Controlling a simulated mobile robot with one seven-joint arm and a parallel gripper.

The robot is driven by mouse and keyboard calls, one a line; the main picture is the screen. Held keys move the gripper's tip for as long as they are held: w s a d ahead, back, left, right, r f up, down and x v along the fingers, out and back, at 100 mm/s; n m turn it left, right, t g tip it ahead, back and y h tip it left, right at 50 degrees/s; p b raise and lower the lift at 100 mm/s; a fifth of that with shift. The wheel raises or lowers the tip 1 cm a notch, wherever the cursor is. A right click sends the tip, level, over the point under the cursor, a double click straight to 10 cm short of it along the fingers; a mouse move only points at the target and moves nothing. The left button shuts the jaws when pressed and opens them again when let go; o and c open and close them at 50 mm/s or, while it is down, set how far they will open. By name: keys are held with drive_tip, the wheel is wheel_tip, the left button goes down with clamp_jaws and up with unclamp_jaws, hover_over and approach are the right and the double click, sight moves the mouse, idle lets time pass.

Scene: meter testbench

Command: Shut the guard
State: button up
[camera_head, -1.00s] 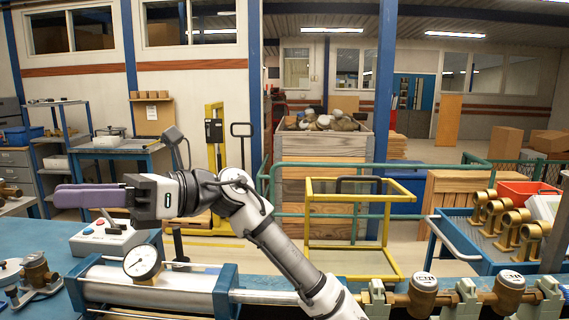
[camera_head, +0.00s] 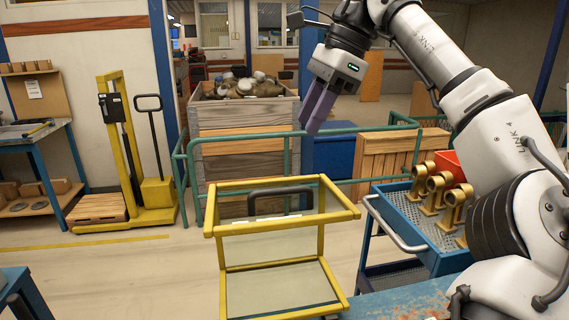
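The guard is a yellow frame (camera_head: 213,226) with clear panels and a dark handle (camera_head: 281,193) along its upper part. It stands raised behind the blue bench edge in the middle of the view, with its top part leaning toward me. My gripper (camera_head: 316,118) has purple fingers pointing down. It is in the air above and to the right of the handle in the picture, apart from the guard.
A blue cart (camera_head: 430,245) with several brass fittings stands at the right, partly behind my arm. A green rail (camera_head: 240,136) and a wooden crate (camera_head: 240,160) are behind the guard. A yellow lift (camera_head: 128,160) stands at the left. The floor left of the guard is clear.

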drive_tip(key=b, duration=0.3)
approach(281, 189)
drive_tip(key=x, duration=0.8)
clamp_jaws()
